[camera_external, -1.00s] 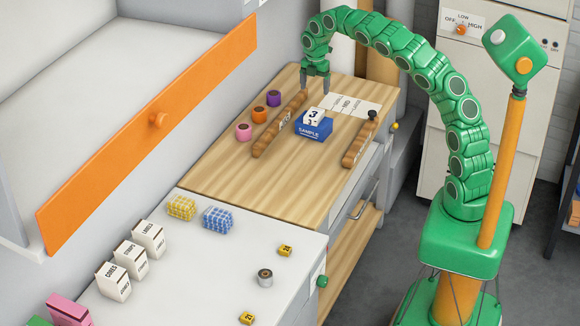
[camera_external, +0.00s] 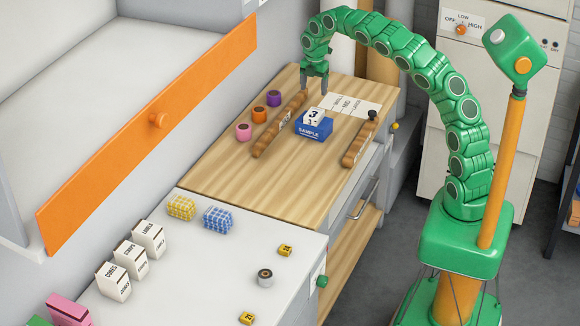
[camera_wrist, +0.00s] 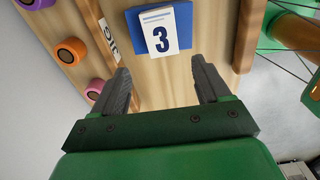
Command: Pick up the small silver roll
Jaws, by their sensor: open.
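The small silver roll (camera_external: 265,278) stands on the white worktop, near its right side, between two small yellow tags. It does not show in the wrist view. My gripper (camera_external: 315,80) is over the far end of the wooden worktop, well away from the roll. In the wrist view my gripper (camera_wrist: 160,85) has its two dark fingers spread apart with nothing between them.
A blue sample block (camera_external: 314,128) bears a white number card. Wooden rails (camera_external: 280,123) and coloured rolls (camera_external: 260,115) are nearby. White boxes (camera_external: 130,258) and checked blocks (camera_external: 218,219) stand on the white worktop (camera_external: 215,285). An orange-fronted cabinet (camera_external: 150,135) overhangs at left.

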